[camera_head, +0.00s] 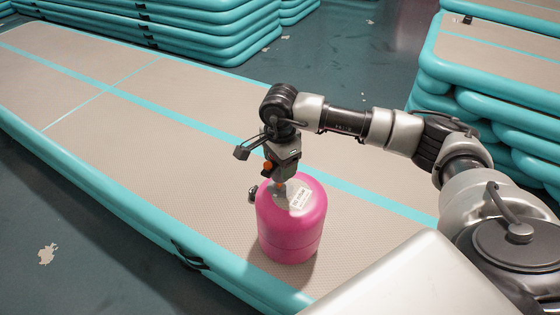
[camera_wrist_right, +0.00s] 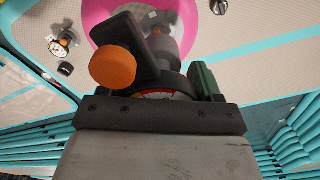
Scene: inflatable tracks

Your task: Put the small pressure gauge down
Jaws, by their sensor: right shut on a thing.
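My right gripper (camera_head: 282,170) points down just above the top of a pink gas cylinder (camera_head: 290,232). It is shut on a small round thing, mostly hidden by the fingers. In the right wrist view a sliver of a pale dial with coloured marks (camera_wrist_right: 157,94) shows between the fingers, and I take it to be the small pressure gauge. An orange round cap (camera_wrist_right: 112,68) sticks out on one side. I cannot tell whether the gauge touches the cylinder's valve (camera_wrist_right: 160,40). My left gripper is out of view.
Another dial gauge (camera_wrist_right: 66,40) and a small black part (camera_wrist_right: 65,69) show left of the cylinder in the right wrist view. The cylinder stands on a beige inflatable track (camera_head: 190,160) with teal edges. Track stacks (camera_head: 190,25) stand behind and at right (camera_head: 500,70).

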